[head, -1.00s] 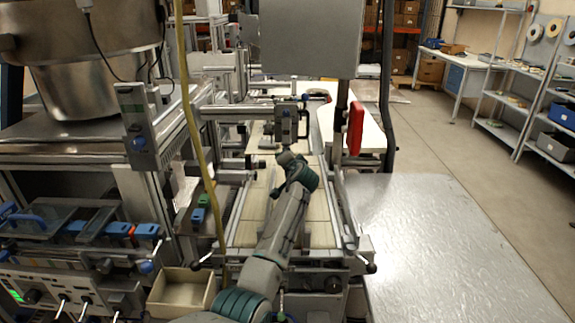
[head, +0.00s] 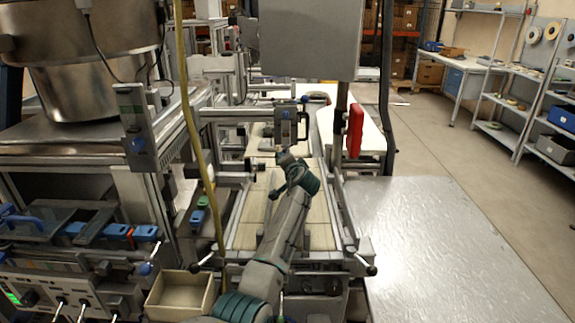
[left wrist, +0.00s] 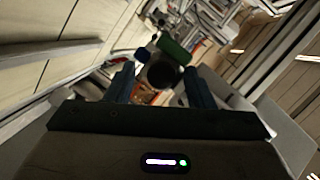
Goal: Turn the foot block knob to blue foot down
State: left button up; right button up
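In the left wrist view a dark round knob (left wrist: 163,73) shows near the middle, beyond my fingers. A green block (left wrist: 174,50) sits just above it and a small blue part (left wrist: 142,54) to its upper left. My left gripper (left wrist: 160,88) has its two dark fingers apart, one on each side of the knob in the picture; I cannot tell whether they touch it. In the head view my left arm reaches over the belt, its wrist (head: 300,178) below the machine head (head: 285,125). The foot block is too small to make out there. My right gripper is not in view.
The pale conveyor belt (head: 318,235) runs under my arm between metal rails. A grey panel (head: 310,38) hangs above and a red handle (head: 355,130) stands right. An open carton (head: 180,294) is at the lower left. A bare metal table (head: 440,240) lies right.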

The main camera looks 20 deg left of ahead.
pick_arm(q)
jog(key=shift+s+d, duration=0.1)
jog(key=b+v, duration=0.2)
jog(key=v, duration=0.8)
jog(key=shift+s+r, duration=0.15)
jog(key=shift+s, duration=0.1)
jog(key=shift+d+r, duration=0.1)
